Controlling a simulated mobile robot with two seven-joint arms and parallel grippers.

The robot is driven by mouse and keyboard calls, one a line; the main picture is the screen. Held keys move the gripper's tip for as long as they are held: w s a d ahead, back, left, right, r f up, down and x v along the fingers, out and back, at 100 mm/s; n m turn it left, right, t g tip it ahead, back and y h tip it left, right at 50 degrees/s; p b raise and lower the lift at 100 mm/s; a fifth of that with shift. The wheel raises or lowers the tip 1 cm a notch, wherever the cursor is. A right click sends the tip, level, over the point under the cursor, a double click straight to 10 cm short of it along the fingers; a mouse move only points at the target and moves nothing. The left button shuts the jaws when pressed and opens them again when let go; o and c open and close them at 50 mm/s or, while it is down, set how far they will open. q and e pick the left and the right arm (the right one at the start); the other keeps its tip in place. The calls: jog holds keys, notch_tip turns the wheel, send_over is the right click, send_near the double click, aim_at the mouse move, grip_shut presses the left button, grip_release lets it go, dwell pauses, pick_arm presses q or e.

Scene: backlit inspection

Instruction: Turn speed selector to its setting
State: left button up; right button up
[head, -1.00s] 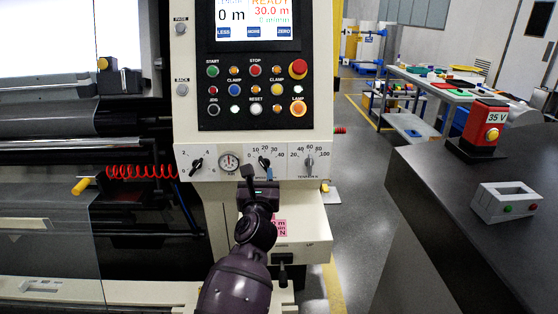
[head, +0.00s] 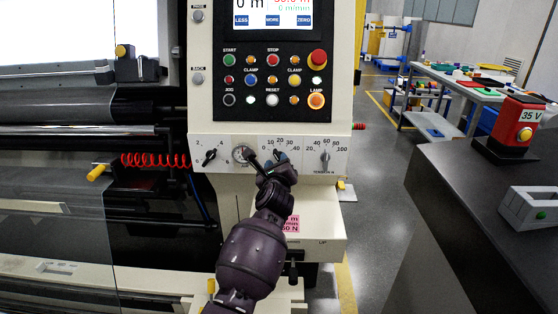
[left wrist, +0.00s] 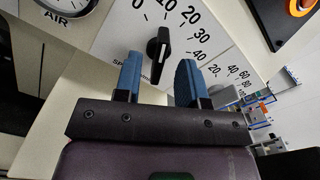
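The speed selector (left wrist: 158,52) is a black knob with a pale line, below a printed 0 to 40 scale. In the left wrist view it lies lengthwise nearly up and down, and I cannot tell its exact reading. My left gripper (left wrist: 158,82) is open, with two blue fingers either side of the knob's lower end and a gap on both sides. In the head view the left gripper (head: 268,161) is at the control panel (head: 225,143) and mostly covers the knob; part of the scale shows above it. My right gripper is in neither view.
The air gauge (head: 243,155) and another black knob (head: 210,156) are left of the selector. The tension knob (head: 325,158) is to the right. Buttons and a display (head: 272,12) are above. A dark counter (head: 460,210) stands at the right, with grey floor between.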

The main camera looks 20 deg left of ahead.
aim_at(278, 160)
pick_arm(q)
jog(key=shift+x, duration=1.1)
jog(key=shift+w+a+b, duration=0.2)
jog(key=shift+w+b, duration=0.15)
jog(key=shift+w, duration=0.25)
grip_shut()
